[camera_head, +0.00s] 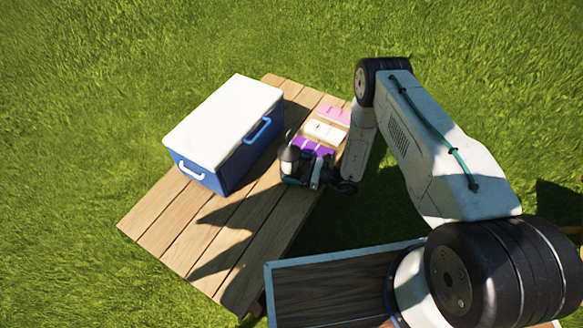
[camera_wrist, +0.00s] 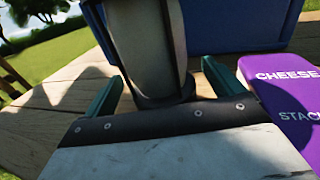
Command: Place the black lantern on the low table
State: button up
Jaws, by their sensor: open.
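The black lantern (camera_head: 290,165) stands upright on the wooden plank table (camera_head: 220,240), near its right edge. It has a grey top and a dark body. My gripper (camera_head: 301,174) is low beside the lantern. In the wrist view the lantern (camera_wrist: 148,45) fills the space between the two teal fingers of my gripper (camera_wrist: 160,75). The fingers are apart, with a gap visible on each side of the lantern. Its top is out of the wrist view. I cannot tell which surface is the low table.
A blue cooler (camera_head: 237,158) with a white lid stands behind and left of the lantern. A purple box (camera_head: 313,147), a white box (camera_head: 325,132) and a pink box (camera_head: 334,115) lie close by. A dark planked surface (camera_head: 325,292) with a pale rim is empty where visible.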

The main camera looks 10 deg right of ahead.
jog(key=v, duration=1.1)
jog(key=shift+d, duration=0.15)
notch_tip(320, 180, up, 39)
jog(key=s+a+n+g+h, duration=0.1)
jog(key=n+g+h, duration=0.1)
jog(key=n+g, duration=0.45)
jog(key=s+a+n+g+h, duration=0.2)
jog(key=n+g, duration=0.3)
jog(key=n, duration=0.3)
jog(key=s+d+r+n+h, duration=0.3)
jog(key=s+r+n+h, duration=0.3)
jog(key=s+r, duration=0.7)
jog(key=s+d+r+n+t+h, duration=0.1)
jog(key=s+d+r+t+h, duration=0.1)
jog(key=s, duration=0.4)
jog(key=s+d+r+n+t+h, duration=0.1)
jog(key=s+d+r+t+h, duration=0.1)
jog(key=s+d+t+h, duration=0.1)
jog(key=shift+s+d+r+h, duration=0.35)
jog(key=shift+s+d+h, duration=0.55)
jog(key=shift+s, duration=1)
jog(key=shift+d+t, duration=0.15)
jog(key=shift+t, duration=0.1)
